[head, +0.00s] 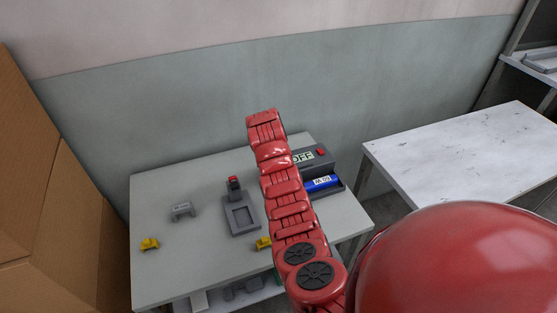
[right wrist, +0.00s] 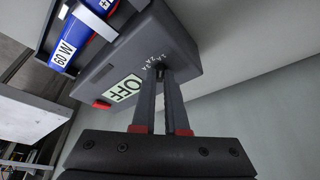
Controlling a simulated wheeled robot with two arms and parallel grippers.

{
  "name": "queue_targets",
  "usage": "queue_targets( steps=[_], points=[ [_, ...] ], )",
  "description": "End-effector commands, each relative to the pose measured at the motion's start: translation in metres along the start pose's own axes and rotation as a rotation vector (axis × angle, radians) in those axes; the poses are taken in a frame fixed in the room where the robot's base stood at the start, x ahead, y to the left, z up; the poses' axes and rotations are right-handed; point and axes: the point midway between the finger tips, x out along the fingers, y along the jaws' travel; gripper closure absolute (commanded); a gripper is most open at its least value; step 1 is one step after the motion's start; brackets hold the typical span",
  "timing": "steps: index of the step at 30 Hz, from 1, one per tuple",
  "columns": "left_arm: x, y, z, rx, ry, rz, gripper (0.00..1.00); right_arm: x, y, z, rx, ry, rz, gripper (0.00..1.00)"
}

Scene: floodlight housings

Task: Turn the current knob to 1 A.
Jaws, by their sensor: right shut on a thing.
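The grey power supply box (head: 318,166) stands at the back right of the table, partly hidden behind my right arm. Its display reads OFF, and it also shows in the right wrist view (right wrist: 187,45). The current knob (right wrist: 160,72) is a small dark piece on its face, beside small printed markings that include 2 A and 3 A. My right gripper (right wrist: 162,82) is shut on the knob, with its two fingers close together. The fingers cover most of the knob, so its setting cannot be read. In the head view my arm hides this gripper. My left gripper is not in view.
A red switch (head: 320,152) sits by the display. A blue block labelled 60 W (head: 322,183) lies beside the box. A grey fixture (head: 241,229), a grey housing (head: 182,210) and yellow pieces (head: 150,243) are on the table (head: 200,265). A white table (head: 460,155) stands right.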

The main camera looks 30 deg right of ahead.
Motion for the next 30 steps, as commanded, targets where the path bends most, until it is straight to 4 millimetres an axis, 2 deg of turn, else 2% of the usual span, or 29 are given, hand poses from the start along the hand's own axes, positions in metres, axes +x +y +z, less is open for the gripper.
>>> queue_targets(
  steps=[6,7,11,12,23,26,29,30],
  points=[
    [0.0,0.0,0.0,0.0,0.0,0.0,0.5,0.0,0.0,0.0,0.0,0.0,0.0,1.0],
    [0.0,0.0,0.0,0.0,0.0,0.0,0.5,0.0,0.0,0.0,0.0,0.0,0.0,0.84],
    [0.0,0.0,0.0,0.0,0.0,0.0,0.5,0.0,0.0,0.0,0.0,0.0,0.0,0.6],
    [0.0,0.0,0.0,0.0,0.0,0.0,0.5,0.0,0.0,0.0,0.0,0.0,0.0,0.59],
    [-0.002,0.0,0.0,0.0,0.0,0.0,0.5,-0.004,0.0,0.0,-0.001,0.0,0.0,0.59],
    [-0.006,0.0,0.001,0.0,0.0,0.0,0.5,-0.015,-0.001,0.0,-0.001,0.002,-0.002,0.59],
    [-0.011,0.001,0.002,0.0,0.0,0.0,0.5,-0.033,-0.001,0.0,-0.001,0.003,-0.003,0.59],
    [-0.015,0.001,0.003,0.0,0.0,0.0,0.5,-0.044,-0.002,-0.001,-0.001,0.007,-0.006,0.59]
  ],
)
